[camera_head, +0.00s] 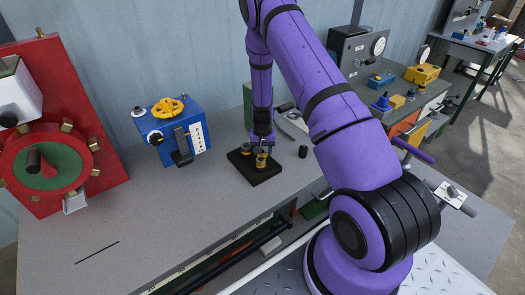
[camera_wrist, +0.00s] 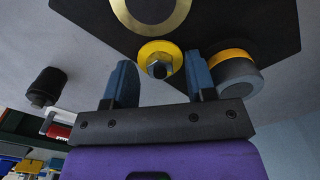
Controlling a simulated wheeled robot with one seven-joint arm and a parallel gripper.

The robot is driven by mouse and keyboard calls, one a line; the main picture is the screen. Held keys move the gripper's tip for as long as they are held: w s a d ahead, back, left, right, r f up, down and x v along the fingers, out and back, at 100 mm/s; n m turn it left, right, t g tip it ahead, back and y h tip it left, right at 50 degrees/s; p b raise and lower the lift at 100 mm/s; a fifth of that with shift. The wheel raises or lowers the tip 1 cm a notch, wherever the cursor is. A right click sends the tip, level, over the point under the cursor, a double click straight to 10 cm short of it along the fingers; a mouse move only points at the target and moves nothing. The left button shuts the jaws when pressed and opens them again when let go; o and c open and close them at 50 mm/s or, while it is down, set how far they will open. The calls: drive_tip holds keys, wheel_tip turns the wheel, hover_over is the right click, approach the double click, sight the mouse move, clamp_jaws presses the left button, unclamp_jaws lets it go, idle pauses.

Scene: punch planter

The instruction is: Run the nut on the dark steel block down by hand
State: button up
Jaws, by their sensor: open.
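The dark steel block (camera_head: 257,178) lies on the grey bench, with small yellow and grey fittings on top. In the wrist view the block (camera_wrist: 275,22) fills the top of the picture. The nut (camera_wrist: 158,67) is a small metal hex on a stud end, with a yellow collar (camera_wrist: 150,48) behind it. My gripper (camera_head: 262,147) hangs over the block, pointing down. In the wrist view my gripper (camera_wrist: 161,70) is open, its two blue fingers either side of the nut with a gap at each side. In the head view the nut is too small to make out.
A grey cylinder with a yellow band (camera_wrist: 237,75) stands close beside the right finger. A black knob-like piece (camera_head: 303,152) stands right of the block. A blue box with a yellow handwheel (camera_head: 168,107) and a red panel (camera_head: 75,75) are to the left. The front-left bench is mostly clear.

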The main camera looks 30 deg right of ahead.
drive_tip(key=shift+f, duration=0.1)
drive_tip(key=c, duration=0.9)
drive_tip(key=shift+m, duration=0.4)
drive_tip(key=m, duration=0.5)
drive_tip(key=shift+m, duration=0.3)
drive_tip(key=m, duration=0.6)
drive_tip(key=shift+m, duration=0.3)
drive_tip(key=o, duration=0.9)
